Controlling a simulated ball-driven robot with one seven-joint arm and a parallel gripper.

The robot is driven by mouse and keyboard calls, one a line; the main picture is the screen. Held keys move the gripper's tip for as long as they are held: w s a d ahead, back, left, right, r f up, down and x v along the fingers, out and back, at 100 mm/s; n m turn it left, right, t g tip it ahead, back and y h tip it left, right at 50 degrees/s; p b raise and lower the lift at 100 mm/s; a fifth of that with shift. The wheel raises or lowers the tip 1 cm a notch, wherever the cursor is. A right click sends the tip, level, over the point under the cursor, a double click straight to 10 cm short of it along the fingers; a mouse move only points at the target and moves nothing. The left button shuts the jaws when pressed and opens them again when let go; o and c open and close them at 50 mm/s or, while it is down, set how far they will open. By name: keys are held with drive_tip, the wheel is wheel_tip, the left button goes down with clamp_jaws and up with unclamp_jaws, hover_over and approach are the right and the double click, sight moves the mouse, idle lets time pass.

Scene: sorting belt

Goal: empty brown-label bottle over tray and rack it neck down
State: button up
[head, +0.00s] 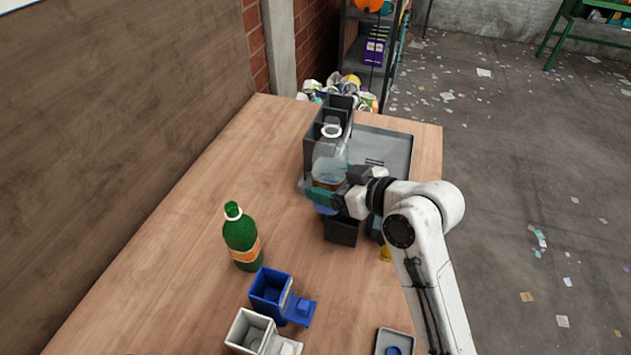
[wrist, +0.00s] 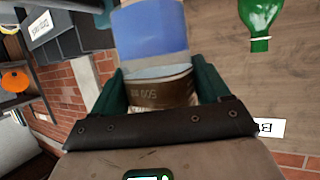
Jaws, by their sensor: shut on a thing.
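A clear bottle (head: 330,160) with a brown label and a blue lower part stands roughly upright in my gripper (head: 335,194), neck up, with a pale ring at its mouth. Its contents are hard to make out. In the wrist view the brown label (wrist: 160,93) sits between the two teal fingers of my gripper (wrist: 160,88), which are shut on it. The dark rack (head: 314,136) with upright dividers stands just behind the bottle and is partly hidden by it. The grey tray (head: 396,150) lies at the back right of the table, beside the rack.
A green bottle (head: 241,240) with an orange label stands left of my gripper. A blue holder (head: 270,288) and a white holder (head: 250,330) are in front. A dark box (head: 342,231) is below my gripper. A small tray (head: 393,334) lies at the front. The left tabletop is clear.

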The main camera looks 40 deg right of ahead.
drive_tip(key=s+d+r+p, duration=0.5)
drive_tip(key=s+r+p, duration=0.2)
drive_tip(key=r, duration=0.5)
drive_tip(key=shift+s+r, duration=0.1)
idle(0.5)
